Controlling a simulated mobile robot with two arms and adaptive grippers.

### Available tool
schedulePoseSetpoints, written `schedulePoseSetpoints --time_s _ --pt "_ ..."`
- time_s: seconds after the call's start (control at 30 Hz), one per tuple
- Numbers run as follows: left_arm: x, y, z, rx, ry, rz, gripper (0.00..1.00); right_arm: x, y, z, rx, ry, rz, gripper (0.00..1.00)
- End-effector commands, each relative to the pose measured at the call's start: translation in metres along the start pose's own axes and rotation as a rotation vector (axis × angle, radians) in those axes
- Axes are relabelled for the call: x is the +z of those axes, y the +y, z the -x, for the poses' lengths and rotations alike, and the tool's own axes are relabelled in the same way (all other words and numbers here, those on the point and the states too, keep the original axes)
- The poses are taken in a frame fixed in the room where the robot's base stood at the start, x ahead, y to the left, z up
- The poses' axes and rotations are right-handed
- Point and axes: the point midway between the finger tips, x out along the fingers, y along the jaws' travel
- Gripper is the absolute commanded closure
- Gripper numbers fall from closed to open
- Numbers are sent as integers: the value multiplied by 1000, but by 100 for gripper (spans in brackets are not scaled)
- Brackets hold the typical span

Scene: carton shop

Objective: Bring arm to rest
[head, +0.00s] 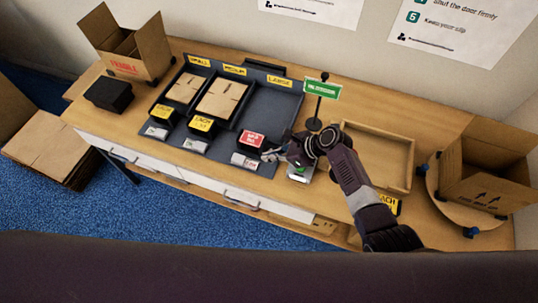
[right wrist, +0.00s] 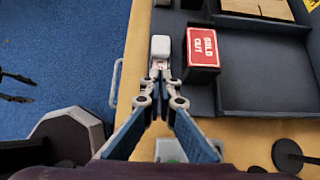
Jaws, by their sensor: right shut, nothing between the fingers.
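My right arm reaches in from the lower right in the head view. Its gripper (head: 271,155) is at the table's front edge, by the red SOLD OUT block (head: 252,139). In the right wrist view the fingers (right wrist: 159,72) are shut with nothing between them. Their tips point at a small white block (right wrist: 160,47) in front of the red SOLD OUT block (right wrist: 202,47). I cannot tell whether the tips touch the white block.
A dark tray (head: 283,107) holds flat cartons under SMALL and MEDIUM labels; its LARGE bay is empty. A green sign (head: 321,88) stands behind my gripper. A wooden tray (head: 392,133) and an open carton (head: 487,170) are to the right. Another open carton (head: 128,47) stands at the left.

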Motion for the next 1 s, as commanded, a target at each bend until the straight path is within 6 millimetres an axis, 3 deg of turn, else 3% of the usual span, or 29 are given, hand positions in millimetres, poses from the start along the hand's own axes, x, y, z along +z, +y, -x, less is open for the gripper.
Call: schedulePoseSetpoints --time_s 0.4,0.53,0.77,1.0 --pt "0 0 0 0 0 0 60 -1 1 0 0 1 7 100" --pt "0 0 0 0 0 0 60 -9 13 4 3 21 113 100" --pt "0 0 0 0 0 0 60 -47 61 38 22 138 623 100" --pt "0 0 0 0 0 0 60 -90 111 102 100 321 1188 100"
